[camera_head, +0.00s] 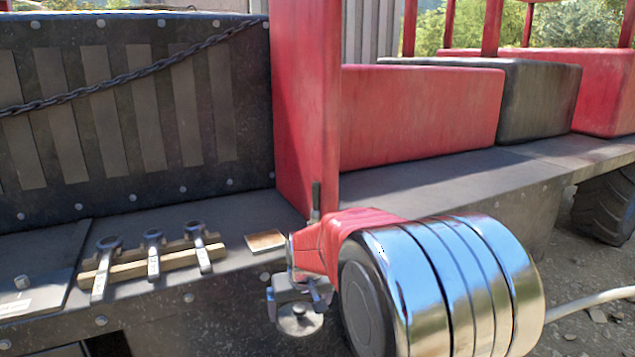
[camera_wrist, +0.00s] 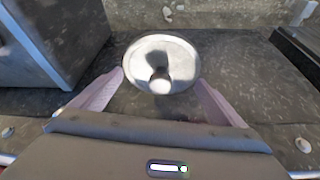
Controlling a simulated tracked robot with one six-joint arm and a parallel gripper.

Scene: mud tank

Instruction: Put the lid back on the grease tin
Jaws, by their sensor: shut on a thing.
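My gripper (camera_head: 297,300) hangs just off the front edge of the dark deck in the head view. It is shut on a round grey metal lid (camera_head: 299,324) with a small knob on top. In the wrist view the lid (camera_wrist: 148,50) lies between the two pale fingertips (camera_wrist: 160,80), which meet it at opposite sides of its rim. The knob faces the wrist camera. I cannot make out the grease tin in either view; the lid and my arm hide part of the area below and behind.
A wooden rack (camera_head: 135,268) with several wrenches lies on the deck to the left. A small tan square (camera_head: 265,240) lies behind my gripper. A red post (camera_head: 305,110) rises behind it. Bare deck (camera_head: 440,185) stretches to the right.

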